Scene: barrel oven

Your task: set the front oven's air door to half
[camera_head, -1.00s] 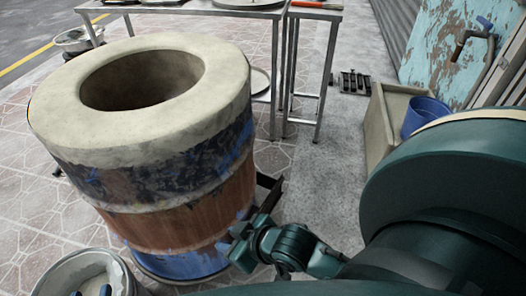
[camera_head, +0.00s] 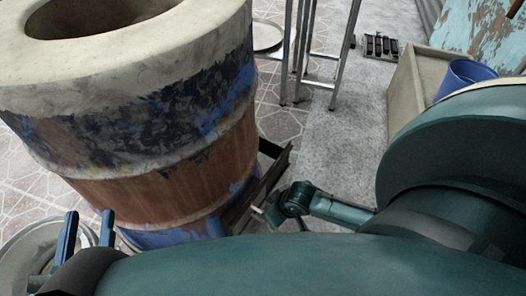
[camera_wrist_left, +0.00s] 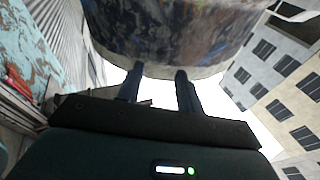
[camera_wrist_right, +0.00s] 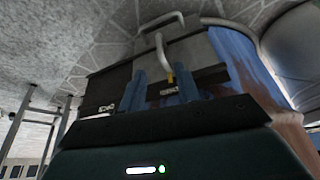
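The front barrel oven (camera_head: 150,140), with a pale clay rim and a blue and rust-brown painted wall, fills the left of the head view. Its metal air-door housing (camera_wrist_right: 195,55) shows in the right wrist view, with a bent rod (camera_wrist_right: 161,52) that has a yellow tip and small labels nearby. My right gripper (camera_wrist_right: 163,82) is open, its blue fingers in front of the housing, the yellow tip appearing between them. Contact cannot be told. In the head view the right fingers are mostly hidden beside the oven's lower right. My left gripper (camera_head: 89,222) is open and empty at the lower left.
A pale bucket (camera_head: 32,245) stands at the lower left, near my left gripper. Metal table legs (camera_head: 345,55) stand behind the oven. A beige trough (camera_head: 415,85) with a blue bucket (camera_head: 465,75) is at the right. Grey floor (camera_head: 330,140) between is clear.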

